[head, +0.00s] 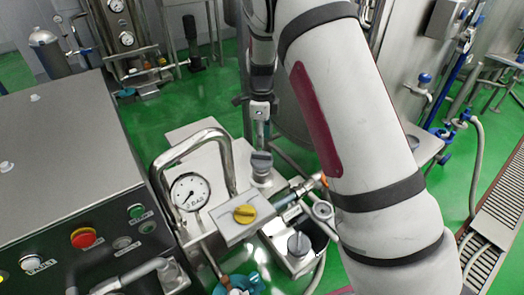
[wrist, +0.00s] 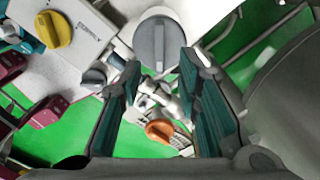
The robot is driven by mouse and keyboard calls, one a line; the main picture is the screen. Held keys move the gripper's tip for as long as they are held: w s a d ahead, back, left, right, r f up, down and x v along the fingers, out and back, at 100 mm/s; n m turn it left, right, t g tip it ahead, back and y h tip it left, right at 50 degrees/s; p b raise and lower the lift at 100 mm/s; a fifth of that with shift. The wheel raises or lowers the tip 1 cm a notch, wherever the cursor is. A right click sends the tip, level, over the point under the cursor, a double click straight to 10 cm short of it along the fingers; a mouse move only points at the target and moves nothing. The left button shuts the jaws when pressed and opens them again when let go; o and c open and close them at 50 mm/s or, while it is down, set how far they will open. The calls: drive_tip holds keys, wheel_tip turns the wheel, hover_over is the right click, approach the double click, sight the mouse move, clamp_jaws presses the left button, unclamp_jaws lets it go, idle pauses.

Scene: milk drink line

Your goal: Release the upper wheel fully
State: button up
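A grey round wheel with a raised bar across its face (wrist: 157,42) lies just beyond my fingertips in the wrist view. What looks like the same wheel (head: 262,166) sits on top of the steel machine in the head view, directly below my gripper (head: 261,143). In the wrist view my gripper (wrist: 160,64) is open, its two teal-padded fingers spread apart with nothing held between them. The fingertips are close to the wheel's near edge; I cannot tell whether they touch it. Another grey knob (head: 298,244) sits lower on a small box.
A yellow knob (head: 245,214), a pressure gauge (head: 190,191) and a bent steel pipe (head: 190,142) stand left of the wheel. A control panel with a red button (head: 83,237) is at left. An orange knob (wrist: 159,131) shows below, between my fingers.

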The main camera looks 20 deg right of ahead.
sight(262, 158)
wheel_tip(262, 158, down, 7)
drive_tip(key=shift+p, duration=0.35)
drive_tip(key=shift+c, duration=0.6)
clamp_jaws()
